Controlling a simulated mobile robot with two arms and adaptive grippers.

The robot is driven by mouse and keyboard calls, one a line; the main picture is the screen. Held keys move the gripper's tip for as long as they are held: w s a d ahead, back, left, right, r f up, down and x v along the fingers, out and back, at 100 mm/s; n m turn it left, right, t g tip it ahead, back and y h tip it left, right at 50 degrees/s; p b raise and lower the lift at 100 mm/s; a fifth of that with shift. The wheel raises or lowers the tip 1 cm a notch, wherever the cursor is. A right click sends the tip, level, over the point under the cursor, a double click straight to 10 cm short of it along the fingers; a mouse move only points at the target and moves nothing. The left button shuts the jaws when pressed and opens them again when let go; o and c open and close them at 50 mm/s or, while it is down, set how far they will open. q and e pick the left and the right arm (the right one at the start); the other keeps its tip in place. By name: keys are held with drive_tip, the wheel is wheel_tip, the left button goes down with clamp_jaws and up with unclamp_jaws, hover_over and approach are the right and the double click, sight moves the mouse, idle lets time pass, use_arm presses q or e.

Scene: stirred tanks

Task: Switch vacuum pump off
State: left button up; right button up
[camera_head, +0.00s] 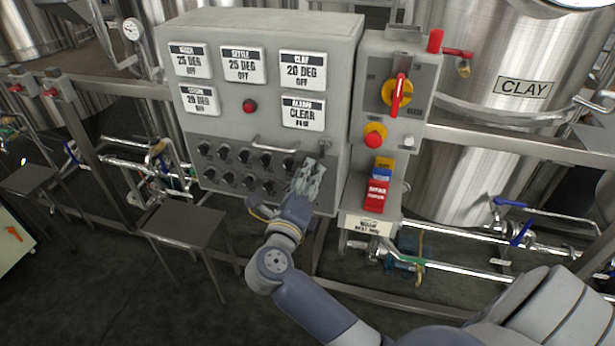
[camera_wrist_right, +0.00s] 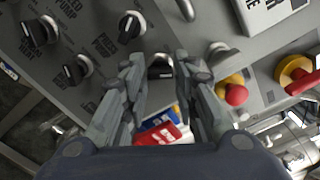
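The grey control panel (camera_head: 285,100) carries rows of black rotary knobs (camera_head: 238,168) on its lower half. The labels under them are too small to read in the head view, so I cannot tell which is the vacuum pump switch. My right gripper (camera_head: 312,170) is at the right end of these rows. In the right wrist view its fingers (camera_wrist_right: 158,64) are apart, with a black knob (camera_wrist_right: 160,71) seen between them. I cannot tell whether they touch it. That knob's label is hidden. My left gripper is not in view.
Other black knobs (camera_wrist_right: 130,26) are close by on the panel. To the right stands a box with a red-yellow main switch (camera_head: 397,95) and a red button (camera_head: 373,139). A metal handle (camera_head: 275,145) sits above the gripper. A small table (camera_head: 184,222) stands left.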

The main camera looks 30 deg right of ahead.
clamp_jaws()
drive_tip(key=shift+n+p, duration=6)
drive_tip(key=shift+p, duration=2.5)
drive_tip(key=o, duration=0.7)
unclamp_jaws()
